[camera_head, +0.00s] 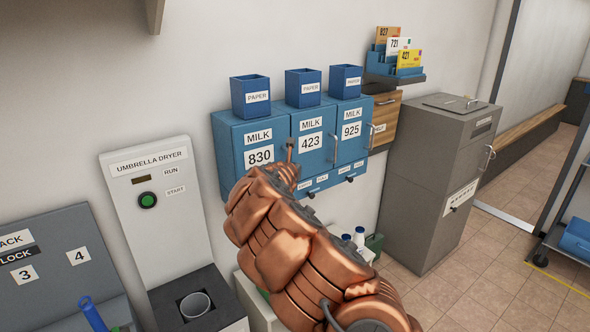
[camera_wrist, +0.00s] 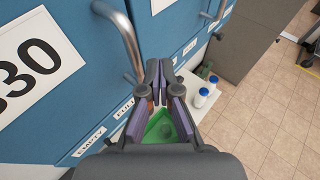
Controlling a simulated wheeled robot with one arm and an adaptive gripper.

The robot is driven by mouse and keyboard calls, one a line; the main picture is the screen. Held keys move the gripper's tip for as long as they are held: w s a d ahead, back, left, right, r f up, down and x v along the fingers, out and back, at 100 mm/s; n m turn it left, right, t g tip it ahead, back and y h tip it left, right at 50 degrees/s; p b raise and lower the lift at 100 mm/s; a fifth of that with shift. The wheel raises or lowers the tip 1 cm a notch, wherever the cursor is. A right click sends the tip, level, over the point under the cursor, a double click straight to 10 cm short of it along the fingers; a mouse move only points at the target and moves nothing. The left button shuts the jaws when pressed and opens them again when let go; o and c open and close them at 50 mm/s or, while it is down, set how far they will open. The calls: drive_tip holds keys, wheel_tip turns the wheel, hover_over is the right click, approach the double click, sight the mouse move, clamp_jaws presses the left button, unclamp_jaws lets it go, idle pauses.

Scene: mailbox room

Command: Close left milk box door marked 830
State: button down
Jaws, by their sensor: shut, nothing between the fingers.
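The left milk box door marked 830 (camera_head: 258,140) is the leftmost of three blue MILK doors. It looks flush or nearly flush with its box; I cannot tell whether a small gap remains. In the wrist view, its label (camera_wrist: 35,62) fills the left side, and its metal handle (camera_wrist: 121,38) runs down beside it. My gripper (camera_wrist: 159,68) is shut and empty, with its fingertips just right of the handle's lower end; I cannot tell whether they touch. In the head view, my copper arm hides most of the gripper and the door's lower right corner.
Doors marked 423 (camera_head: 311,143) and 925 (camera_head: 351,130) adjoin on the right. Blue PAPER boxes (camera_head: 250,97) stand on top. The umbrella dryer (camera_head: 160,205) is at left, a grey cabinet (camera_head: 435,185) at right. White bottles with blue caps (camera_wrist: 200,98) stand below. Tiled floor lies open at right.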

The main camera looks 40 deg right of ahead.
drive_tip(key=s+a+r+b, duration=0.2)
drive_tip(key=s+b, duration=0.4)
drive_tip(key=s, duration=0.6)
drive_tip(key=shift+s+a+r, duration=0.2)
drive_tip(key=shift+r, duration=0.4)
